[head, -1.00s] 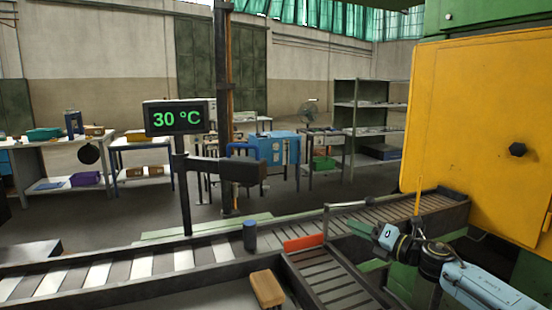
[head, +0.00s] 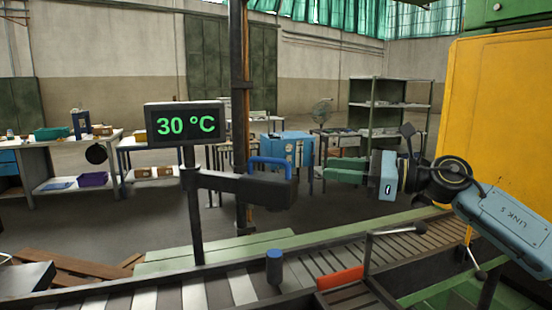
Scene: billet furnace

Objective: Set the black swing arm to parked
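The black swing arm (head: 240,186) reaches to the right from the dark post (head: 194,215) that carries the 30 °C display. A blue handle (head: 270,166) stands up near its free end. My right gripper (head: 346,170) has green fingers that point left toward the handle, at about the same height in the picture. A gap shows between its fingertips and the handle. The fingers overlap in this side-on view, so their opening is unclear. My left gripper is out of view.
The display (head: 185,123) tops the post. A conveyor (head: 225,290) runs below, with a blue-topped cylinder (head: 274,268), a red bar (head: 340,278) and a ball-ended lever (head: 396,231) near it. A yellow panel (head: 505,120) stands at right.

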